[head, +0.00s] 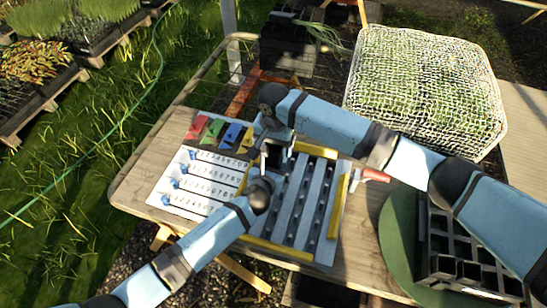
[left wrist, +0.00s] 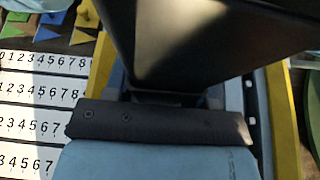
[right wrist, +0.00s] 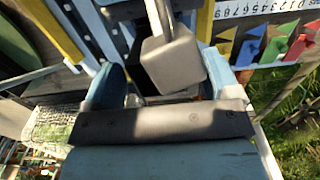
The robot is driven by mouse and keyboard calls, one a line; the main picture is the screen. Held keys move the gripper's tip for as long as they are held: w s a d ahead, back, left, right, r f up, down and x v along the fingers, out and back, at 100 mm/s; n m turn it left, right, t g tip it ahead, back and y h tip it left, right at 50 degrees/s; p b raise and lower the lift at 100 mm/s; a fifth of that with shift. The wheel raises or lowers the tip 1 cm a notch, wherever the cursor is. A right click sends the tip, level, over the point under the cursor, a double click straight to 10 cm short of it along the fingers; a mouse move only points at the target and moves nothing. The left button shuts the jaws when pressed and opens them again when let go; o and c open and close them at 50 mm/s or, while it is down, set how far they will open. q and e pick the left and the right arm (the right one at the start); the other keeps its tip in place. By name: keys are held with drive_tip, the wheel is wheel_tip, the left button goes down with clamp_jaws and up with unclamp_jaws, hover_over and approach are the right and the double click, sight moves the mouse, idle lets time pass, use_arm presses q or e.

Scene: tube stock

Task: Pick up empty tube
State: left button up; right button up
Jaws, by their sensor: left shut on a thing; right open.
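A black, square-sided empty tube (head: 272,159) stands between my two grippers above the yellow-edged rack. It fills the top of the left wrist view (left wrist: 200,40) as a large dark tapering shape. My left gripper (head: 266,177) is shut on it from the near side. My right gripper (head: 274,138) is open and close to the tube from the far side; I cannot tell whether it touches. A grey block (right wrist: 172,55) on a rod shows between the right fingers in the right wrist view; I cannot tell what it is. The tube's lower part is hidden.
The rack (head: 335,205) has several grey rails. A numbered board (head: 195,185) with blue sliders and coloured tags (head: 215,130) lie left. A black cell tray (head: 470,255) stands on a green disc (head: 400,225) at right, a mesh-covered plant block (head: 425,85) behind. A red-handled tool (head: 375,175) lies beside the rack.

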drive_tip(key=shift+f, duration=0.1)
drive_tip(key=c, duration=1.2)
wheel_tip(320, 180, up, 10)
use_arm(q)
drive_tip(key=o, duration=1)
drive_tip(key=shift+c, duration=0.2)
